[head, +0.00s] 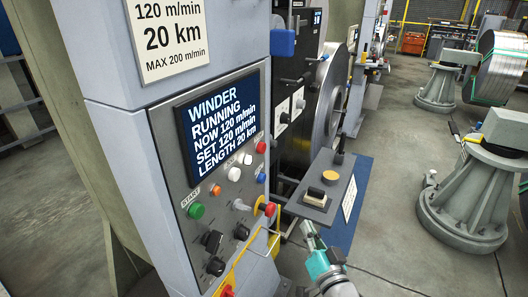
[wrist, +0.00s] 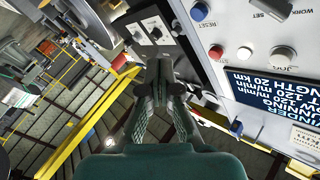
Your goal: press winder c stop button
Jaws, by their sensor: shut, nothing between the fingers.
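The winder control panel (head: 222,165) stands in front of me, its screen (head: 215,120) reading "WINDER RUNNING". A red button (head: 260,147) ends the row below the screen; it also shows in the wrist view (wrist: 216,51). A green button (head: 196,211) marked START is at the panel's left. A red mushroom button (head: 267,209) on a yellow base sits at the lower right. My gripper (head: 309,233) is shut and empty, right of the panel and apart from it. Its closed fingers show in the wrist view (wrist: 160,68).
White buttons (head: 233,173), a blue button (head: 261,178) and black knobs (head: 212,241) crowd the panel. A yellow rail (head: 262,252) runs along its lower right. A small grey console (head: 322,187) juts out beyond my gripper. Open floor (head: 400,225) lies to the right.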

